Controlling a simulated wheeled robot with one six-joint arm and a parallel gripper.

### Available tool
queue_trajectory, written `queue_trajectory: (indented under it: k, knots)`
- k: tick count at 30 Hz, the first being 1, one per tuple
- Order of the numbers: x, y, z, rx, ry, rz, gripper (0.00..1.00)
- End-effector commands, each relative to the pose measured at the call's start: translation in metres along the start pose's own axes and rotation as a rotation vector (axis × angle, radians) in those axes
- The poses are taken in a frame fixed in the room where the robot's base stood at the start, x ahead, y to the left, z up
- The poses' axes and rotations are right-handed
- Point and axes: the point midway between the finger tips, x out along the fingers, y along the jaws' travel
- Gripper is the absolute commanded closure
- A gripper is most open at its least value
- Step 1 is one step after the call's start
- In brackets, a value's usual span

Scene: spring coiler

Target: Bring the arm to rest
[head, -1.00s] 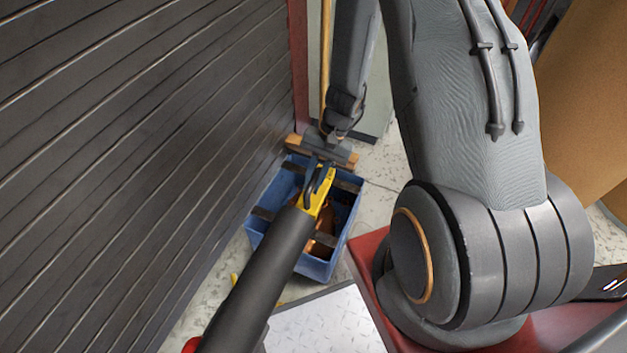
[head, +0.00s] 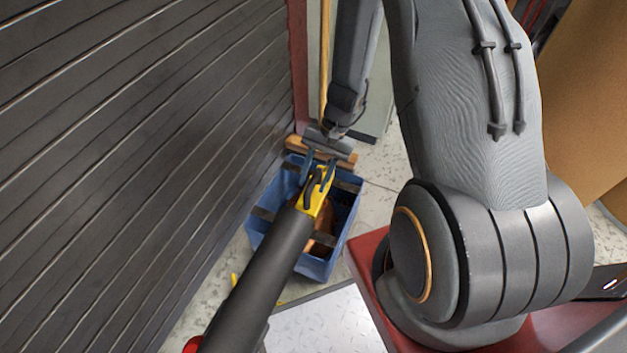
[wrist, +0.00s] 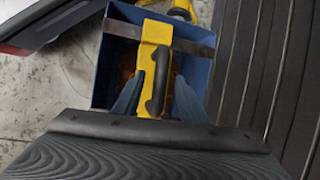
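My gripper (head: 314,184) is over the blue crate in the head view, at the end of my arm. Its two blue-grey fingers are spread apart. A yellow part with a black loop handle (head: 318,192) lies below and between them. In the wrist view my gripper (wrist: 158,82) has one finger on each side of the black handle (wrist: 158,82), with gaps visible between handle and fingers. I cannot tell how far above the handle the fingertips are.
The blue crate (head: 325,268) stands on the floor beside a dark slatted wall (head: 130,150). A long dark cylinder (head: 262,275) reaches across it to the yellow part. A brown panel (head: 585,95) stands at the right. Some pale floor (head: 385,165) shows bare beyond the crate.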

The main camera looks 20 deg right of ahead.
Motion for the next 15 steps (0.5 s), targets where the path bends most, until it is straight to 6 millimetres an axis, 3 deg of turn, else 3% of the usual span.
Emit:
queue_trajectory:
  k: [9,15]
  knots:
    - [-0.053,0.000,0.001,0.000,0.002,-0.001,0.62]
    - [-0.065,0.000,0.001,0.000,-0.001,0.000,0.62]
